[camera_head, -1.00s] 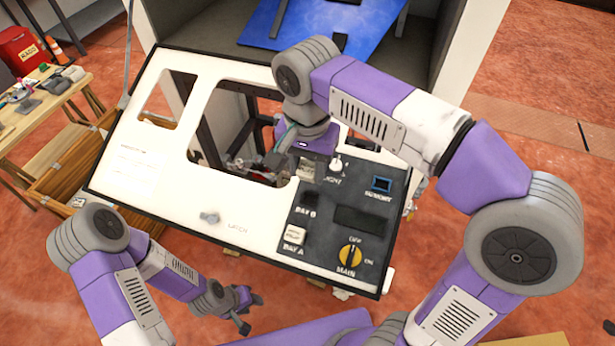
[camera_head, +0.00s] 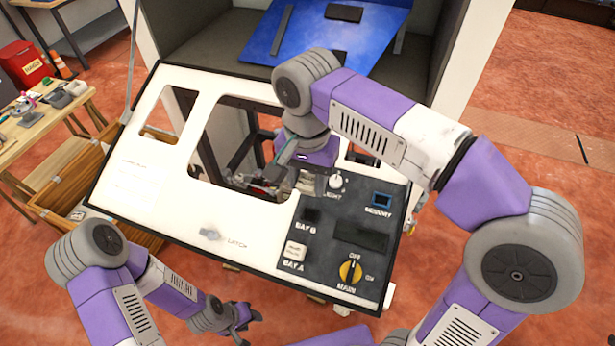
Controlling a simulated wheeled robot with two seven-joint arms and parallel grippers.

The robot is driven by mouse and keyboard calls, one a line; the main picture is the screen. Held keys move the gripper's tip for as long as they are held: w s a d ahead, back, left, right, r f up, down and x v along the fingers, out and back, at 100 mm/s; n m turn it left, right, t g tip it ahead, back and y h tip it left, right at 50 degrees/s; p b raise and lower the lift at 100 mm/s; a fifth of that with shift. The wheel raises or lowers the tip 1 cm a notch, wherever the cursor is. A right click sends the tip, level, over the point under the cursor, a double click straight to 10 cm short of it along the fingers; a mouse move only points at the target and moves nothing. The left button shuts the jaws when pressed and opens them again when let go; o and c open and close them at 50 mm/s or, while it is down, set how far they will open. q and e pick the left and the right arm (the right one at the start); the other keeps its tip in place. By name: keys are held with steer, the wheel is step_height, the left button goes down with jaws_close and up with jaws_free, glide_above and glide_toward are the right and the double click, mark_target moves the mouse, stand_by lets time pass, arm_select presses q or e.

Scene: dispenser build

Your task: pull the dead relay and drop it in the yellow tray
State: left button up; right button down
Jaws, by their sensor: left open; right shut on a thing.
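My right gripper (camera_head: 268,178) reaches into the large opening of the white front panel (camera_head: 150,215). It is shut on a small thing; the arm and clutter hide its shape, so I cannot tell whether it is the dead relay. A red and grey part (camera_head: 258,188) shows by its fingertips, inside the opening. My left gripper (camera_head: 250,326) is open and empty, low in front of the panel's lower edge. The yellow tray is not in view.
A latch (camera_head: 210,234) sits on the white part. A wooden workbench (camera_head: 50,120) stands at the left. Floor is free at the right.

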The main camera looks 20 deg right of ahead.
steer(key=shift+r, duration=0.1)
steer(key=shift+s+a+r+p, duration=0.15)
steer(key=shift+r+p, duration=0.35)
steer(key=shift+p, duration=0.15)
steer(key=r+p, duration=0.1)
steer(key=s+r+p, duration=0.1)
steer(key=r+p, duration=0.1)
steer(key=s+a+r+p, duration=0.1)
steer(key=r, duration=0.1)
steer(key=shift+a+r+p, duration=0.1)
steer(key=shift+r+p, duration=0.1)
steer(key=shift+p, duration=0.2)
